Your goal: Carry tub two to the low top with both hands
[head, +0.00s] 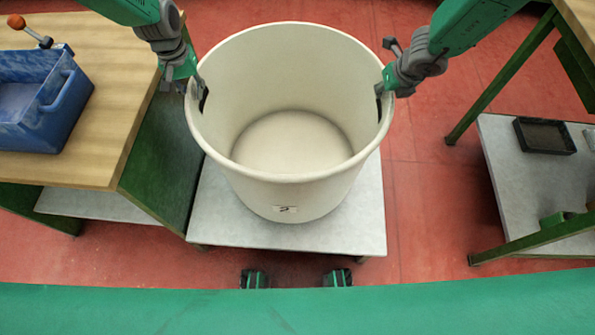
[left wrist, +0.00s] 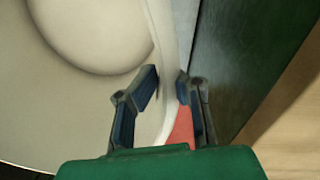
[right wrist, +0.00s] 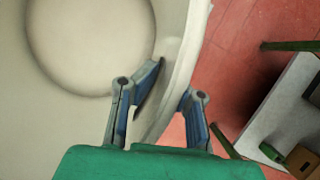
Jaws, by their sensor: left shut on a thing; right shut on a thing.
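The tub (head: 290,195) is large, round, cream-coloured and empty, with a small label at its front that seems to read 2. It is upright over the low grey top (head: 345,235); whether it touches that top or hangs just above it I cannot tell. My left gripper (head: 200,92) is shut on the tub's left rim, and the left wrist view shows its fingers (left wrist: 168,85) on either side of the wall. My right gripper (head: 382,92) is shut on the right rim, with its fingers (right wrist: 172,92) likewise astride the wall. The tub's far underside is hidden.
A wooden bench (head: 95,165) with a blue bin (head: 62,115) stands close on the left, its green side panel beside the tub. At right, a green-legged table has a low grey shelf (head: 510,200) with a black tray (head: 545,136). Red floor is open between.

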